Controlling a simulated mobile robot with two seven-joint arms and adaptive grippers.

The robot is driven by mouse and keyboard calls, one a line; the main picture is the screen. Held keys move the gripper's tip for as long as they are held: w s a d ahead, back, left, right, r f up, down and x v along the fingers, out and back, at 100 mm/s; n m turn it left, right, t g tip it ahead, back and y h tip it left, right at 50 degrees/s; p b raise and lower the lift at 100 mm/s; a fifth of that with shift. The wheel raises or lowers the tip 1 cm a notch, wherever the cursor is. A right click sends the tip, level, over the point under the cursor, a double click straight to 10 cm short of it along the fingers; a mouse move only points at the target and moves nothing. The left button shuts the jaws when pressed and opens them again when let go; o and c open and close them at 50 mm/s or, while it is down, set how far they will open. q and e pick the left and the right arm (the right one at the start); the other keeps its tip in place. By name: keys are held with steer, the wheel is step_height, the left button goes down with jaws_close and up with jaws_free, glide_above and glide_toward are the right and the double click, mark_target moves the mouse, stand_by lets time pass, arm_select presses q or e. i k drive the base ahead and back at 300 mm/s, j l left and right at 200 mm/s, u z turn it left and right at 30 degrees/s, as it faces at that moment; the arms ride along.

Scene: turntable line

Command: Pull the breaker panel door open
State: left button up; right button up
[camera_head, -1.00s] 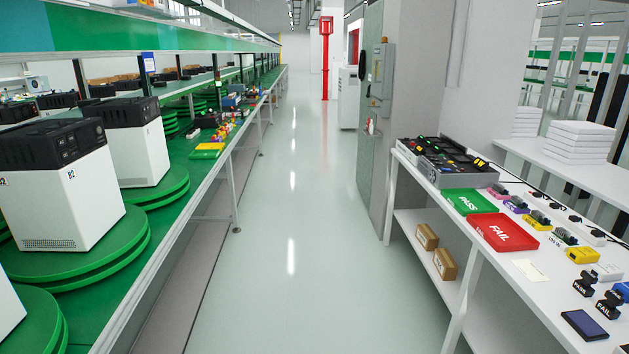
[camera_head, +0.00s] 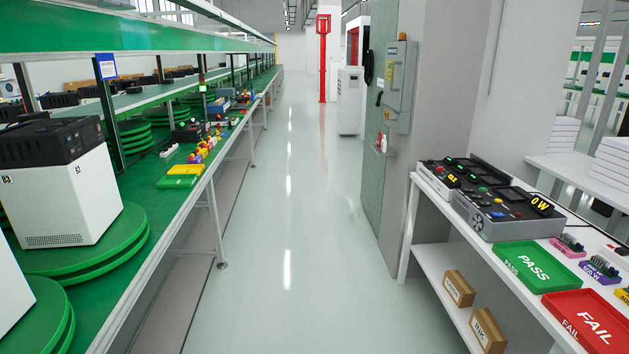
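A black handset (camera_head: 368,67) hangs left of the box. A small white and red item (camera_head: 381,144) sits below it. Neither of my grippers is in view.
The aisle floor (camera_head: 285,230) ahead is clear. A green turntable line (camera_head: 150,200) runs along the left. A white bench (camera_head: 440,187) with a test unit (camera_head: 500,210), a PASS tray (camera_head: 535,266) and a FAIL tray (camera_head: 592,320) stands at the right. A red post (camera_head: 323,60) stands farther back.

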mark_target(395, 54)
steer(key=i, duration=1.5)
steer(key=i+z, duration=0.3)
steer(key=i+j+z, duration=0.25)
steer(key=i, duration=0.25)
steer(key=i+j+z, duration=0.15)
steer(key=i+z, duration=0.15)
steer(key=i, duration=0.15)
